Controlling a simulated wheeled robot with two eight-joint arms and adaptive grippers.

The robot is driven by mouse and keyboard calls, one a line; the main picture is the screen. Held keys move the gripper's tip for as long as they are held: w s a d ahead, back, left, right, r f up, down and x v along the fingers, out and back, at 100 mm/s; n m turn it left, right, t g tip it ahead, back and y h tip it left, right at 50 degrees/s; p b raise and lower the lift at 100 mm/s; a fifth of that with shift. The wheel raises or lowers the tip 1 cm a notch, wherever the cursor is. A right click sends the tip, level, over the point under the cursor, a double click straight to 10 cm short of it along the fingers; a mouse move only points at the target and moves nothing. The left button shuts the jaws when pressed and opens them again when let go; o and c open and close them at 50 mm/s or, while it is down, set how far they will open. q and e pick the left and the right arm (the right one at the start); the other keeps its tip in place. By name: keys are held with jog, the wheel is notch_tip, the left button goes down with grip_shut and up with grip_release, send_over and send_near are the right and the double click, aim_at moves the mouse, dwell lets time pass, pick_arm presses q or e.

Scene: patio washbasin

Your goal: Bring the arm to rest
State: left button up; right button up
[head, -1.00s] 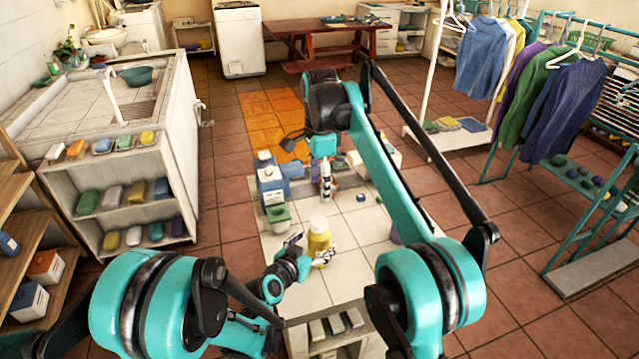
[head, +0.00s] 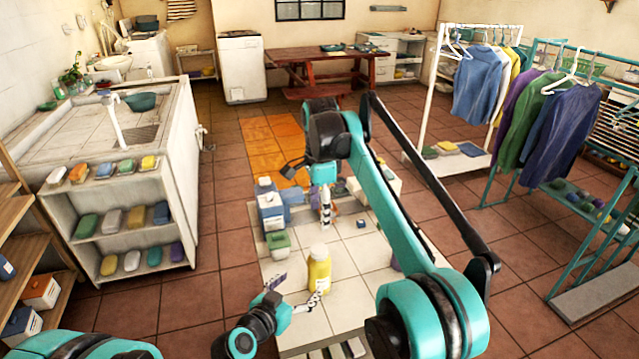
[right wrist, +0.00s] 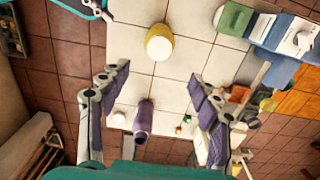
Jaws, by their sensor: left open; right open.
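My left gripper (head: 303,284) is low in the head view, its two fingers spread and empty. It is just on the near side of a yellow bottle (head: 319,272) that stands upright on the white tiled top (head: 345,290). My right gripper (head: 326,215) points down over the tiled top farther back. In the right wrist view my right gripper (right wrist: 158,78) has its fingers wide apart with nothing held. Below and between them shows a purple bottle (right wrist: 143,120). The yellow bottle (right wrist: 159,45) also shows there, beyond the fingertips.
A blue-and-white container (head: 271,212) and a green box (head: 278,243) stand at the tiled top's left side. A basin counter with soap shelves (head: 130,215) is at the left. A clothes rack (head: 435,90) stands at the right. Floor on both sides is clear.

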jog(key=s+d+n+t, duration=0.3)
jog(key=s+d+n, duration=0.3)
jog(key=s+d, duration=0.45)
pick_arm(q)
jog(key=s+a+r+n+g+y, duration=0.1)
jog(key=s+a+n+g+y, duration=0.1)
jog(key=s+a, duration=0.4)
jog(key=s+a+r+n+g+y, duration=0.2)
jog(key=s+a, duration=0.4)
jog(key=s, duration=0.6)
jog(key=shift+s+a+n+g+y, duration=0.15)
jog(key=shift+a+n+g+y, duration=0.25)
jog(key=shift+n+g+y, duration=0.55)
pick_arm(e)
jog(key=s+d+f+n+t, duration=0.2)
jog(key=s+f, duration=0.4)
jog(key=s, duration=0.3)
jog(key=s+d+f+n+t, duration=0.2)
jog(key=s+d+f+n, duration=0.3)
jog(key=s, duration=0.4)
notch_tip(320, 180, down, 2)
jog(key=shift+f+n, duration=0.1)
jog(key=shift+n, duration=0.6)
